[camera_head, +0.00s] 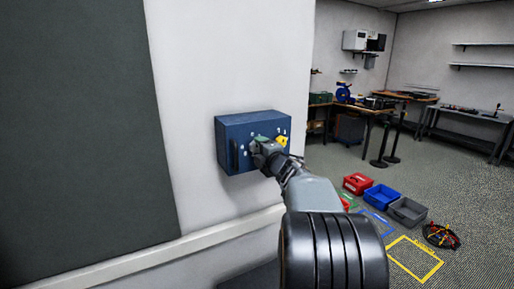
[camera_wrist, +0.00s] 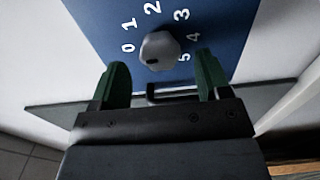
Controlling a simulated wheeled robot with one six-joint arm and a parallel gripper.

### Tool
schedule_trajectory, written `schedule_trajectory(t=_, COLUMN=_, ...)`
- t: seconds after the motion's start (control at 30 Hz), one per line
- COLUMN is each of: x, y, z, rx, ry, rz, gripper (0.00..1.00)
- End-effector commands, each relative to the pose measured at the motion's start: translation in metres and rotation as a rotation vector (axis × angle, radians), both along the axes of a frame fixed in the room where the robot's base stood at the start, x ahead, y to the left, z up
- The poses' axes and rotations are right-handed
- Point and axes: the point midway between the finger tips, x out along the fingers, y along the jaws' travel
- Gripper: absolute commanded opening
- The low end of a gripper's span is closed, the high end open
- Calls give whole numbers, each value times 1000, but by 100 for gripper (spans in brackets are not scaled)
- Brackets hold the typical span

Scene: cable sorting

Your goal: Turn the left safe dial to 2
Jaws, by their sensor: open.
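The blue safe (camera_head: 236,128) is fixed to the white wall. In the wrist view its front (camera_wrist: 225,25) carries a grey dial (camera_wrist: 165,44) ringed by white numbers 0 to 5. A small dark mark shows on the dial's lower left, below the 0; I cannot tell whether it is the pointer. My gripper (camera_wrist: 162,64) is open, its green fingers on either side of the dial's lower part, with gaps visible. In the head view my gripper (camera_head: 262,146) is at the safe's front and hides this dial.
A dark handle (camera_head: 233,154) stands on the safe's left side; a black bar (camera_wrist: 170,97) shows between my fingers. Red (camera_head: 357,183), blue (camera_head: 382,195) and grey (camera_head: 407,210) bins and a cable pile (camera_head: 441,235) lie on the floor at right. Workbenches stand behind.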

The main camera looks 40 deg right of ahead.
Motion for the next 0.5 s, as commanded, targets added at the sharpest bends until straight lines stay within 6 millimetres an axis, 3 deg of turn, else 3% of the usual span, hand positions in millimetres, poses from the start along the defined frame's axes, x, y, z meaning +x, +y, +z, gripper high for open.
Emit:
schedule_trajectory(t=0.2, x=22, y=-3, z=1, rx=1, ry=0, rz=1, gripper=70)
schedule_trajectory(t=0.5, x=29, y=-4, z=0, rx=1, ry=0, rz=-1, gripper=70)
